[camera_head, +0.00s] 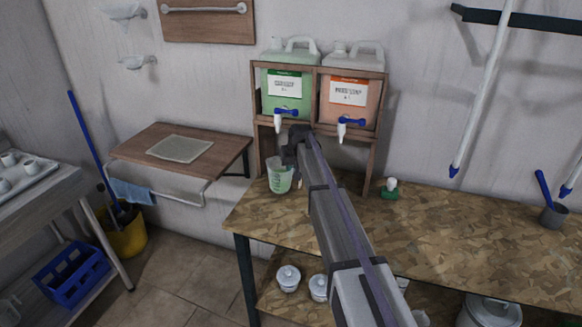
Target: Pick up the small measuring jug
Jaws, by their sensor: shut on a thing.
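The small measuring jug (279,180) is a clear, green-tinted cup at the left end of the speckled worktop (440,222), below the green detergent drum (286,88). My gripper (287,158) is at the jug's upper rim and shut on it. My arm comes in from the lower right and hides part of the worktop and the rack. The jug looks upright. I cannot tell whether its base touches the worktop.
A wooden rack (316,68) holds the green drum and an orange drum (347,95), both with blue-handled taps above the worktop. A wooden wall shelf (188,143) is at the left. The worktop's right part is mostly clear.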

